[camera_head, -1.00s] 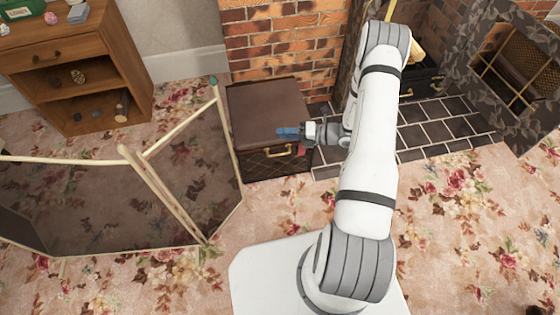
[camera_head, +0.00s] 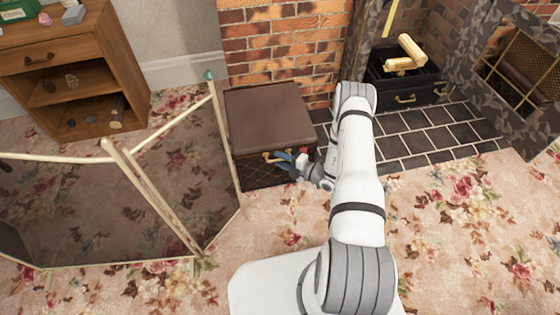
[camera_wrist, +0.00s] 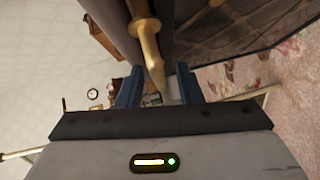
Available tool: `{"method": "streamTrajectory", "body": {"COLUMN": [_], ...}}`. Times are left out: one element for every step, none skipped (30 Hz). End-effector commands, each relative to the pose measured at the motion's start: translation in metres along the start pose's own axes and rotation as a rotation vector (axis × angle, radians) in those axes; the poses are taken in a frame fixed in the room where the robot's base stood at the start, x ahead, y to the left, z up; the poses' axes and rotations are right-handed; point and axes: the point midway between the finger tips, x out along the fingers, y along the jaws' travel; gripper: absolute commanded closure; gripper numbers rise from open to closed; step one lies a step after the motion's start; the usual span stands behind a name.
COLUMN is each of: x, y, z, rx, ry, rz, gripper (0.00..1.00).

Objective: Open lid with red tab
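A chest with a plain brown lid (camera_head: 268,112) and a dark patterned front (camera_head: 262,175) stands against the brick wall. The lid lies shut. A small red tab (camera_head: 303,151) shows at the front edge near the right corner, partly hidden by my gripper. A brass handle (camera_head: 271,157) is on the chest's front. My gripper (camera_head: 281,159) is low at the chest's front, by the handle. In the wrist view its blue fingers (camera_wrist: 158,88) are apart, and the brass handle (camera_wrist: 147,42) runs down toward the gap between them. I cannot tell whether they touch it.
A folding screen (camera_head: 165,195) with pale wooden rails stands close left of the chest. A wooden cabinet (camera_head: 55,50) is at the back left. A black fireplace grate (camera_head: 405,90) with logs and a tiled hearth (camera_head: 425,135) lie right. Carpet (camera_head: 470,230) is clear at the front right.

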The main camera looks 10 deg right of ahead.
Motion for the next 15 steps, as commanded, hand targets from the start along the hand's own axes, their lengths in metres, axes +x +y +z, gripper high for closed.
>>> {"method": "streamTrajectory", "body": {"x": [0.0043,0.0058,0.0071,0.0077,0.0081,0.0083,0.0082,0.0082,0.0081,0.0081,0.0081,0.0081,0.0081,0.0081,0.0081], "y": [-0.0008,-0.0006,-0.0003,-0.0001,0.0000,0.0001,0.0002,0.0003,0.0003,0.0003,0.0003,0.0003,0.0003,0.0003,0.0002], "z": [-0.0004,-0.0004,-0.0004,-0.0004,-0.0004,-0.0004,-0.0004,-0.0004,-0.0005,-0.0005,-0.0005,-0.0006,-0.0006,-0.0006,-0.0007], "rx": [-0.001,-0.001,0.000,0.000,0.000,0.000,0.000,0.000,0.000,0.000,0.000,0.000,0.000,-0.001,-0.001], "ry": [0.001,0.001,0.000,0.000,0.000,0.000,0.000,0.000,0.000,0.000,0.000,0.000,0.001,0.001,0.001], "rz": [0.000,0.000,0.000,0.000,0.000,0.000,0.000,0.000,0.000,0.000,0.000,0.000,0.000,0.000,0.000], "gripper": [0.68,0.68,0.68,0.68,0.68,0.68,0.68,0.68,0.68,0.68,0.68,0.71,0.73,0.76,0.79]}}
